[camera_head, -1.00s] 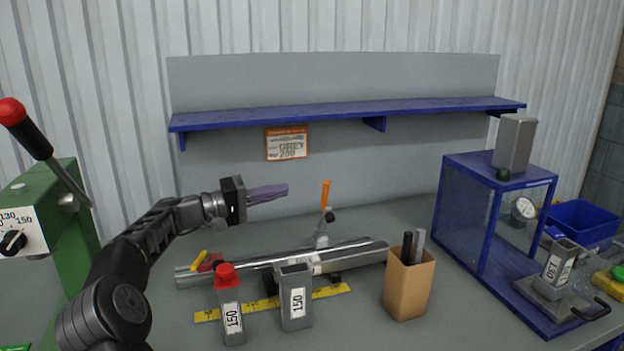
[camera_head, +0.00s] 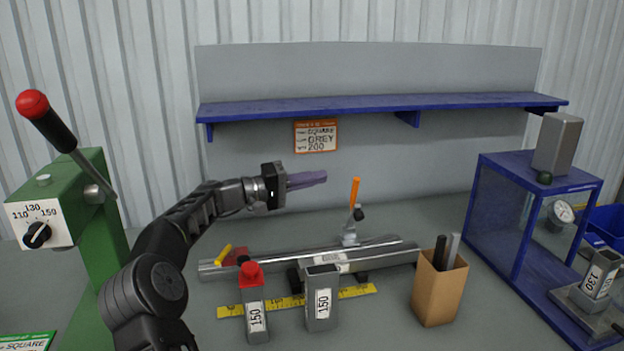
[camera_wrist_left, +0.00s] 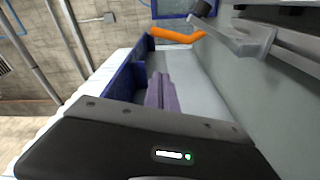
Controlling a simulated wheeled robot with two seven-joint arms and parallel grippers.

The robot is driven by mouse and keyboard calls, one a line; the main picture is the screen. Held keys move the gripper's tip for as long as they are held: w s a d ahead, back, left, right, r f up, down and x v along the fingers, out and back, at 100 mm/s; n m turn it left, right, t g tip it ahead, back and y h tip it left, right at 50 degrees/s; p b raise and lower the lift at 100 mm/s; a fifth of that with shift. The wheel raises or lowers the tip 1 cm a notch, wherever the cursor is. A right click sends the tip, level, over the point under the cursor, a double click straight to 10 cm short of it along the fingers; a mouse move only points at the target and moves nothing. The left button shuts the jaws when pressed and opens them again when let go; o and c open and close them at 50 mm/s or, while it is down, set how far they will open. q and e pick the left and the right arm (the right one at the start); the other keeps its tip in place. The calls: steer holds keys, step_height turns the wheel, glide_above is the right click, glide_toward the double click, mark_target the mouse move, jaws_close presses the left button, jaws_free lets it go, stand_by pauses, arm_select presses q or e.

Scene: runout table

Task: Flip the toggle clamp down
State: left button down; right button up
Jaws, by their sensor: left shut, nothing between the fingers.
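The toggle clamp (camera_head: 350,235) stands behind the grey bars on the table. Its orange handle (camera_head: 355,191) points up, leaning slightly right. In the left wrist view the orange handle (camera_wrist_left: 177,34) shows near the top, beyond the fingers, with the metal clamp arm beside it. My left gripper (camera_head: 324,177) has purple fingers, shut and empty, pointing right. In the head view it is left of the handle, at about the height of its top, with a gap between. The shut fingers (camera_wrist_left: 162,92) also show in the left wrist view. My right gripper is in neither view.
Metal bars (camera_head: 300,262) lie in front of the clamp. A green press (camera_head: 80,200) is left, a blue frame (camera_head: 500,215) right.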

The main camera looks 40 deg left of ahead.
mark_target(351, 198)
arm_select(q)
steer(key=p+x, duration=0.2)
steer(key=x, duration=0.5)
steer(key=s+d, duration=0.1)
steer(key=s+d+f, duration=0.1)
steer(key=shift+s+d+f, duration=0.1)
steer(key=shift+s+d, duration=0.2)
steer(key=shift+d, duration=0.05)
steer(key=s+d+m+b, duration=0.1)
steer(key=b, duration=0.3)
steer(key=s+d+m+b, duration=0.1)
steer(key=b, duration=0.4)
steer(key=d+f+m+b, duration=0.1)
steer(key=d+b, duration=0.1)
steer(key=b, duration=0.2)
steer(key=shift+s+f, duration=0.1)
steer(key=shift+s, duration=0.3)
